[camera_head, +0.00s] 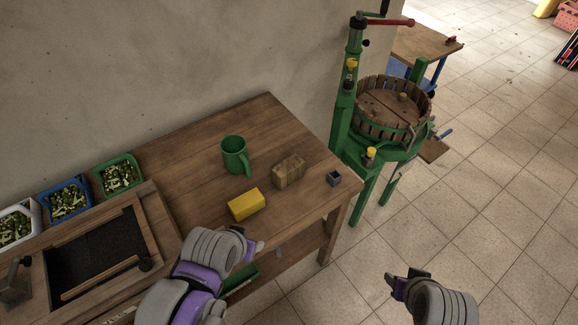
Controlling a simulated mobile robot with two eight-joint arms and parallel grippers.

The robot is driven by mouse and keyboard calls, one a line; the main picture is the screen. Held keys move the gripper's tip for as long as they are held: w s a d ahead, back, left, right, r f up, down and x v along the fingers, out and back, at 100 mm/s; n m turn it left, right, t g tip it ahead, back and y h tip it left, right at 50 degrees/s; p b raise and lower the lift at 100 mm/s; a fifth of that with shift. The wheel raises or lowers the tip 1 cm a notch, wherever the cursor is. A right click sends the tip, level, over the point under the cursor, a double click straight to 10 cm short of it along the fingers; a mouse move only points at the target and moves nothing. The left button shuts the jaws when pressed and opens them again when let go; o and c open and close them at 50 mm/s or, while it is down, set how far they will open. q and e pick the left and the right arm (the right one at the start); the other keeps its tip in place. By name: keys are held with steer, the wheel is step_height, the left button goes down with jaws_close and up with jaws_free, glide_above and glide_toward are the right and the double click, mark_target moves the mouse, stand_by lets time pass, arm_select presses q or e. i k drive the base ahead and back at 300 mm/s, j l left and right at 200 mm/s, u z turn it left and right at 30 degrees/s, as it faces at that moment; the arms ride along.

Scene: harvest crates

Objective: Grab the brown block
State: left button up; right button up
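The brown block (288,172) is a wooden-looking box on the right part of the wooden table (267,118). It stands between a green mug and a small dark cube. My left gripper (256,249) is near the table's front edge, in front of and below the yellow block (246,204), apart from the brown block. Its fingers are small and partly hidden, so its opening is unclear. My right gripper (404,280) is over the tiled floor, right of the table and away from the block. Its opening is also unclear.
A green mug (235,155) stands behind the brown block, and a small dark cube (334,178) sits to its right near the table edge. A green fruit press (385,118) stands beyond the table. Crates (118,176) line the left. Floor at right is clear.

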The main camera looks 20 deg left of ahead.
mark_target(291, 169)
steer(key=i+l, duration=0.7)
steer(key=l, duration=0.15)
steer(key=i+l, duration=0.75)
steer(key=l+u, duration=0.1)
steer(key=u, duration=0.4)
steer(key=i+l+u, duration=0.1)
steer(key=u, duration=0.4)
steer(key=l+u, duration=0.15)
steer(key=u, duration=2.75)
